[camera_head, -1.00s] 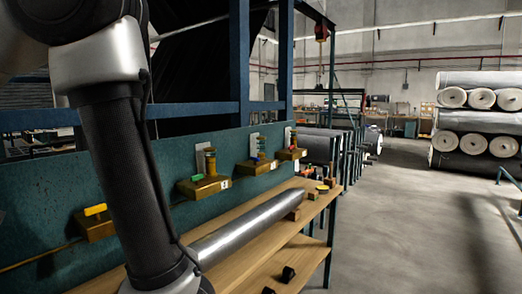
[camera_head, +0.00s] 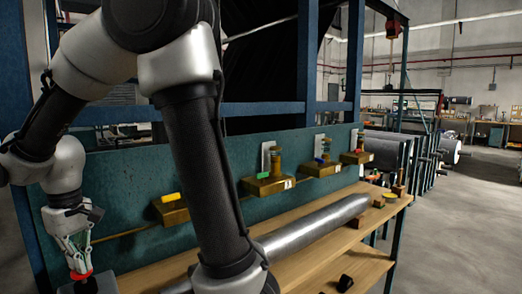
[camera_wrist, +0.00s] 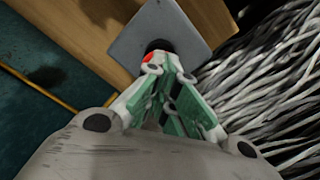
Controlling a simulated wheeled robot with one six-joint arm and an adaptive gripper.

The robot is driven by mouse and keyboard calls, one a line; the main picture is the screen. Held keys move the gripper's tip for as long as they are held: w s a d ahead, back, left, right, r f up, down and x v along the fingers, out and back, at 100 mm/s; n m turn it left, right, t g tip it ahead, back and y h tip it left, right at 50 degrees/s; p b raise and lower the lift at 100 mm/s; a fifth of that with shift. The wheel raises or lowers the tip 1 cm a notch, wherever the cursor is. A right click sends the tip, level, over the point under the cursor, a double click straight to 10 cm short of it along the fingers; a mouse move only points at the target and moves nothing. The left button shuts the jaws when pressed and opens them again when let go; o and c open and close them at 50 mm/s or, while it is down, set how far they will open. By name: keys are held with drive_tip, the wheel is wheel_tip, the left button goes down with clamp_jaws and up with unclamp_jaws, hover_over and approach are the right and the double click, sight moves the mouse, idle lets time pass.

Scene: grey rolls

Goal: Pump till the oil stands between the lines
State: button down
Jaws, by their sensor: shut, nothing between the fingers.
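Four brass blocks sit along the teal panel in the head view, with a yellow lever (camera_head: 168,198), a green lever (camera_head: 249,178), a blue one (camera_head: 321,159) and a red one (camera_head: 355,150). An upright amber cylinder (camera_head: 277,161) stands at the green-lever block. Oil levels and marking lines are too small to read. My gripper (camera_head: 78,266) is shut and empty at the lower left, pointing down. A red part (camera_head: 80,275) is at its fingertips. In the wrist view my gripper (camera_wrist: 155,72) is over a grey square plate (camera_wrist: 185,25) with a dark round centre; contact is unclear.
A wooden bench (camera_head: 290,268) carries a long metal roller (camera_head: 315,226) and small blocks at its right end. A bundle of pale strands (camera_wrist: 265,90) lies at the right of the wrist view. Open floor (camera_head: 470,230) lies to the right.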

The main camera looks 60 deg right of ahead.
drive_tip(key=shift+f, duration=0.85)
drive_tip(key=shift+r, duration=4.25)
